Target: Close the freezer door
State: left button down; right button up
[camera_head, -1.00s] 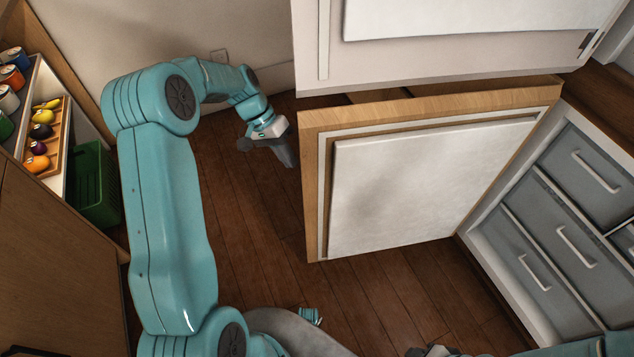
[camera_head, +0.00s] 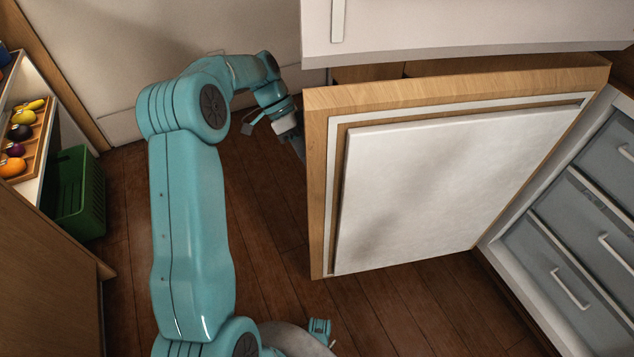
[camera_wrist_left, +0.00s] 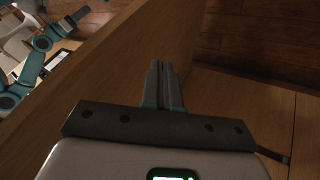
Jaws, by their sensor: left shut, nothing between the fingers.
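The freezer door (camera_head: 440,190) stands open in the head view, with its white inner panel facing me and a wooden edge around it. My left gripper (camera_head: 297,140) is at the door's left edge, partly hidden behind it. In the left wrist view the left gripper's fingers (camera_wrist_left: 163,85) are together with nothing between them. They are close to the wooden face of the freezer door (camera_wrist_left: 120,60); whether they touch it I cannot tell. My right gripper is out of view.
A white door (camera_head: 470,25) is above the freezer door. Grey drawers (camera_head: 570,240) stand at the right. A green crate (camera_head: 78,195) and a shelf tray (camera_head: 35,150) with fruit are at the left. Wooden floor (camera_head: 270,240) lies open between them.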

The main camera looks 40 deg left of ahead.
aim_at(316, 180)
pick_arm(q)
jog(key=d+f, duration=0.1)
jog(key=s+d+f+b, duration=0.1)
jog(key=d, duration=0.1)
jog(key=s+d+f+b, duration=0.1)
jog(key=d, duration=0.1)
jog(key=shift+s+d, duration=0.1)
jog(key=shift+d, duration=0.15)
dwell(0.3)
